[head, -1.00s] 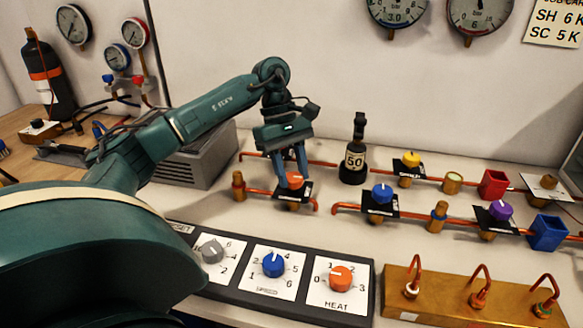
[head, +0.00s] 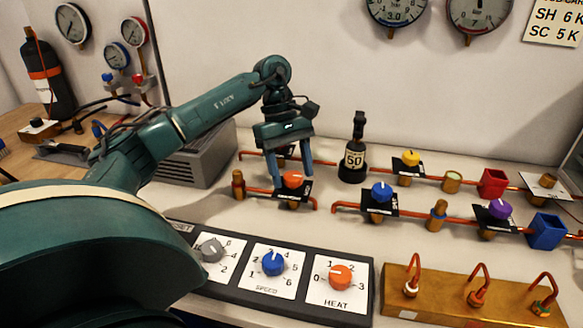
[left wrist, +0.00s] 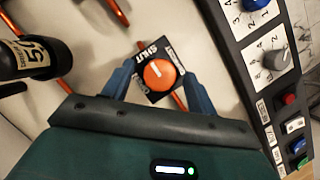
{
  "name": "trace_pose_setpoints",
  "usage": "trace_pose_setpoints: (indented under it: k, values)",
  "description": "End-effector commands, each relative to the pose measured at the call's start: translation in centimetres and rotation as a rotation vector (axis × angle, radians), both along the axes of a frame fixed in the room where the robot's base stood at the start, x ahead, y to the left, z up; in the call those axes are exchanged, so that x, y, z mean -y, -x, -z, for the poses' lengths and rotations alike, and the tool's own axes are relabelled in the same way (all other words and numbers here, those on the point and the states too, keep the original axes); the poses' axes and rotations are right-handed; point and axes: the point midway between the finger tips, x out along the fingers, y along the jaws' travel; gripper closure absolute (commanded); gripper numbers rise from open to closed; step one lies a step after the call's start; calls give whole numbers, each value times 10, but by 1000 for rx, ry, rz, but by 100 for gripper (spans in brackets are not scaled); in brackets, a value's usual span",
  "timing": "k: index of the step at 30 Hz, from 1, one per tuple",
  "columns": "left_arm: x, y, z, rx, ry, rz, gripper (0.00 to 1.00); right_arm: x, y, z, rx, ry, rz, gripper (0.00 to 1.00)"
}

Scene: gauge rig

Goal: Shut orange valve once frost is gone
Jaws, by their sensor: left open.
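The orange valve (head: 293,180) is a round knob on a black plate on the left copper pipe. In the left wrist view the orange valve (left wrist: 162,76) has a white mark that appears to point towards the word SHUT on its plate. My left gripper (head: 293,164) is over the valve, fingers apart. In the left wrist view the fingers of my left gripper (left wrist: 158,84) are on either side of the knob, with gaps showing. A brass block (head: 450,306) with several bent copper tubes is at front right; I cannot make out clear frost on it. My right gripper is not in view.
A black bottle marked 50 (head: 353,160) stands just behind and right of the valve. Blue (head: 381,192), yellow (head: 411,158) and purple (head: 500,208) valves sit on pipes to the right. A control panel with a HEAT knob (head: 340,277) is in front. A grey box (head: 190,165) is at left.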

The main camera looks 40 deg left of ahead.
Motion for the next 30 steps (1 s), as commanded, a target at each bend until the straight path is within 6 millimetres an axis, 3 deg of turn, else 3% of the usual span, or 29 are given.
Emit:
trace_pose_setpoints:
  k: [8, 14, 21, 30]
  values:
    - [-2, -1, -6, 2, 1, -1, 42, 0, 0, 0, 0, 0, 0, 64]
    - [-15, -6, -40, 5, 2, -2, 42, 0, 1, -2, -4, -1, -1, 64]
    - [-35, -11, -95, 3, -1, -3, 42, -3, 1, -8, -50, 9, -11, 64]
    - [-48, -14, -122, 0, 0, -1, 42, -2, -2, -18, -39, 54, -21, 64]
